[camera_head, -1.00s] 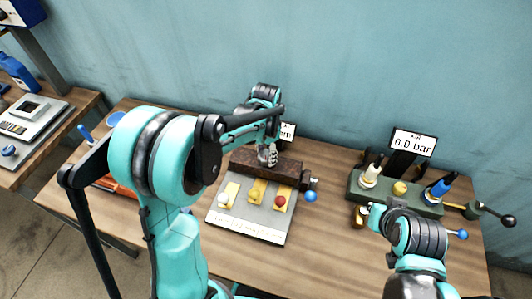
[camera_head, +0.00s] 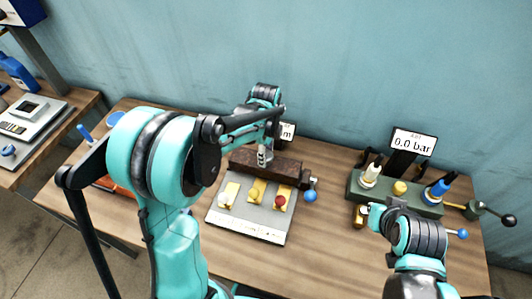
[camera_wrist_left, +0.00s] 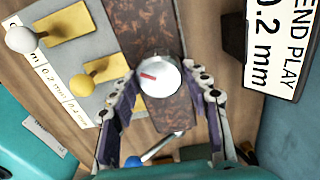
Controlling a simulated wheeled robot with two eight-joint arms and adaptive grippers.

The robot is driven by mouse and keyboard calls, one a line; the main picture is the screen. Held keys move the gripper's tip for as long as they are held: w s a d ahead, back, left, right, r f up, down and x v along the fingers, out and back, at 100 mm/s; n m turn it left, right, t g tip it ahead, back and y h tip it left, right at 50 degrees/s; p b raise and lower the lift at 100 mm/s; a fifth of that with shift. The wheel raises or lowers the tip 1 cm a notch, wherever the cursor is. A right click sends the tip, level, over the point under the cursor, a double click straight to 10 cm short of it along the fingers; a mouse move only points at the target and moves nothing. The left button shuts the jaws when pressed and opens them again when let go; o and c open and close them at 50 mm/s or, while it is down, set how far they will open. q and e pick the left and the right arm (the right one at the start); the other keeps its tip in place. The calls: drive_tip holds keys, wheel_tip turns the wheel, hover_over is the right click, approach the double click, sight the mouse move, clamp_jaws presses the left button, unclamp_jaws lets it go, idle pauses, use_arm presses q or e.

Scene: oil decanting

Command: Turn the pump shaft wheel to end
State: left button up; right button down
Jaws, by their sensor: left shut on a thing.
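The pump shaft wheel (camera_wrist_left: 168,72) is a round silver-white knob with a red mark, on top of a rusty brown block (camera_wrist_left: 145,25). In the left wrist view my left gripper (camera_wrist_left: 161,79) has its fingers on either side of the wheel and is shut on it. In the head view the left gripper (camera_head: 264,158) points down onto the brown block (camera_head: 285,171), and the wheel is mostly hidden. A display (camera_wrist_left: 275,45) beside it reads END PLAY 0.2 mm. My right gripper (camera_head: 371,213) is at the front of a green block, its fingers too small to read.
A grey plate (camera_head: 250,221) with yellow blocks and white, yellow and red knobs lies before the brown block. A blue ball (camera_head: 310,196) sticks out at its right. The green block (camera_head: 428,208) carries bottles and a 0.0 bar display (camera_head: 413,143). Bare table lies between them.

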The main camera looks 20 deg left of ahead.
use_arm(q)
drive_tip(key=m, duration=0.5)
drive_tip(key=shift+m, duration=0.3)
drive_tip(key=m, duration=0.4)
drive_tip(key=shift+s+m, duration=0.1)
drive_tip(key=shift+m, duration=0.3)
drive_tip(key=o, duration=1.2)
drive_tip(key=shift+c, duration=0.2)
wheel_tip(320, 180, up, 12)
